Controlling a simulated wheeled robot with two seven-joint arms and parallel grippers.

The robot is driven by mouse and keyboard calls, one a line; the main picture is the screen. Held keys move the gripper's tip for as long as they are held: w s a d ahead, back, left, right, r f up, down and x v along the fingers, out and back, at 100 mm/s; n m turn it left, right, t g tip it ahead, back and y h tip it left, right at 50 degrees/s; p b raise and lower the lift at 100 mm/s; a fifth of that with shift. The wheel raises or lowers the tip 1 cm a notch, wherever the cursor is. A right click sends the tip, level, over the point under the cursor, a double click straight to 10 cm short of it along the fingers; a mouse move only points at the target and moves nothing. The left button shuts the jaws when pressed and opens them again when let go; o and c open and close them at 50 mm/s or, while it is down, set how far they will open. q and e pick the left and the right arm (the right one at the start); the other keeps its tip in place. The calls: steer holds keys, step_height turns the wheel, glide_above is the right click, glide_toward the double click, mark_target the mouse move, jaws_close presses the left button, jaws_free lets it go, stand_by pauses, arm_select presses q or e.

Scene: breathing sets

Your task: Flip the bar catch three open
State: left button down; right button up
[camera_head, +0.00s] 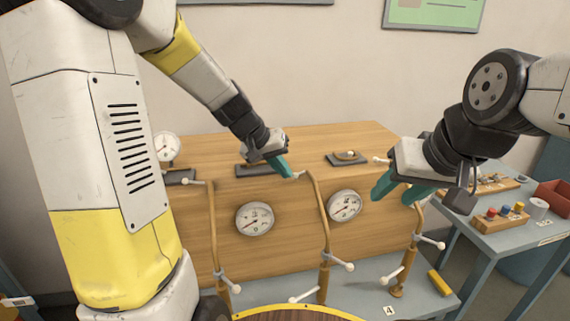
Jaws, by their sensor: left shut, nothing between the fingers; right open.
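Three curved bronze bars run down the front of a wooden cabinet (290,212): a left bar (212,235), a middle bar (322,215) and a right bar (413,250). Each has white-tipped cross handles low down. I cannot read which is catch three. My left gripper (292,174) is shut and empty, its green fingertips at the top end of the middle bar; whether they touch cannot be told. My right gripper (396,193) is open and empty in front of the right bar's upper part, hiding some of it.
Two dial gauges (254,219) (345,206) sit on the cabinet front. Another gauge (166,147) stands at the back left. A blue-grey side table (500,225) at right holds a block with coloured knobs (501,217) and a red bin (553,198). A yellow block (440,283) lies low at right.

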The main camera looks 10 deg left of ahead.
arm_select(q)
steer(key=shift+s+d, duration=0.2)
steer(key=shift+d, duration=0.05)
steer(key=shift+w, duration=0.1)
